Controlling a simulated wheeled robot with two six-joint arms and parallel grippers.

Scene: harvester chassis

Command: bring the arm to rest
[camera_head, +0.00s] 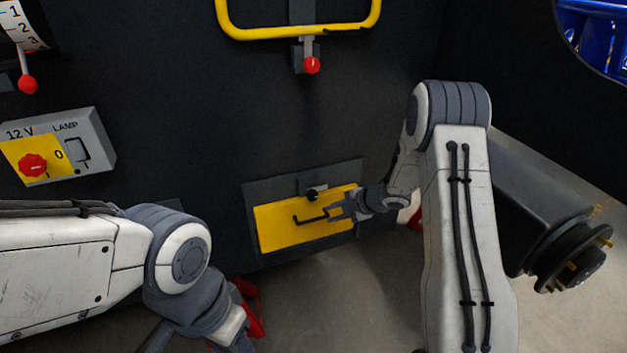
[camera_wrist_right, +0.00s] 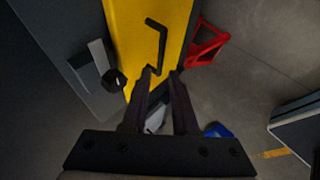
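My right arm (camera_head: 455,200) comes up from the bottom right and bends down toward a yellow panel (camera_head: 275,228) low on the dark wall. My right gripper (camera_head: 343,208) is at the panel's right side, near a thin black bent handle (camera_head: 310,218).
A black knob latch (camera_head: 313,193) sits above the panel. A yellow bar (camera_head: 300,32), a red-tipped lever (camera_head: 312,65) and a 12 V lamp box (camera_head: 85,130) are on the wall. A black wheel hub (camera_head: 570,255) stands right. Red parts (camera_wrist_right: 208,43) lie near the panel.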

